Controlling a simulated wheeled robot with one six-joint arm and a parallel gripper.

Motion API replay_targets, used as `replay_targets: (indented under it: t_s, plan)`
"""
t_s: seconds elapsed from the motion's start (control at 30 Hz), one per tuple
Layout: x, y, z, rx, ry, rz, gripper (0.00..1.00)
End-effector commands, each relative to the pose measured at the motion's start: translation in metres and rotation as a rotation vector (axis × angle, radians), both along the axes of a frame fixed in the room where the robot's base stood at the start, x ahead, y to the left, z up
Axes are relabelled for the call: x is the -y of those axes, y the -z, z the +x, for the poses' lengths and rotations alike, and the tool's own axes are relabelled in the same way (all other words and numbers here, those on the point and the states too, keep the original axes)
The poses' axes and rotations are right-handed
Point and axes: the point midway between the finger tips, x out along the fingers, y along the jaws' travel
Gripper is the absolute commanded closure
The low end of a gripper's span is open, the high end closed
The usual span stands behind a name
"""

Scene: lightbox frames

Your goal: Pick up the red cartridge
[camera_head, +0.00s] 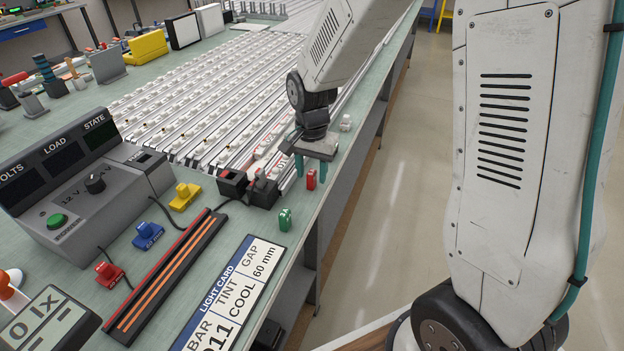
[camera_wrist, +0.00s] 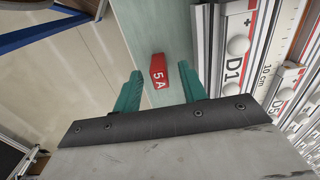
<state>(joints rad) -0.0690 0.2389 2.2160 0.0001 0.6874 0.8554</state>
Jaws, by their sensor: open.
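The red cartridge (camera_head: 311,179) stands on the pale green bench near its right edge. In the wrist view the red cartridge (camera_wrist: 158,71) shows the marking "5 A". My gripper (camera_head: 304,165) is open, with its two teal fingers pointing down close to the cartridge. In the wrist view my gripper (camera_wrist: 162,80) has its fingers apart on either side of the cartridge, which sits slightly beyond the tips. No contact shows between the fingers and the cartridge.
A black block (camera_head: 262,192) lies just left of my gripper. LED strips (camera_head: 200,110) fill the bench to the left and back. A light card (camera_head: 232,300) and a power supply (camera_head: 80,190) lie nearer. The bench edge drops off at right.

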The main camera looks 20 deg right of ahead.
Motion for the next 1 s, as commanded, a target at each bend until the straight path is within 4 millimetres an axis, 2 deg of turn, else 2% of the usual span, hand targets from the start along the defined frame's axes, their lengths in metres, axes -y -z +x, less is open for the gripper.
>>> replay_targets:
  t_s: [0.1,0.33,0.37,0.5,0.83,1.0]
  plan:
    - [-0.0001,0.0113,-0.0004,-0.001,0.0,0.0,0.58]
    - [-0.0004,0.0128,0.0,0.001,-0.001,0.0,0.58]
    - [-0.0004,0.0128,0.0,0.001,-0.001,0.0,0.61]
    - [-0.0004,0.0127,0.0,0.001,-0.001,0.0,1.0]
    - [-0.0004,0.012,0.0001,0.001,-0.001,0.0,1.0]
    - [-0.0004,0.0039,0.0002,0.001,-0.001,0.0,1.0]
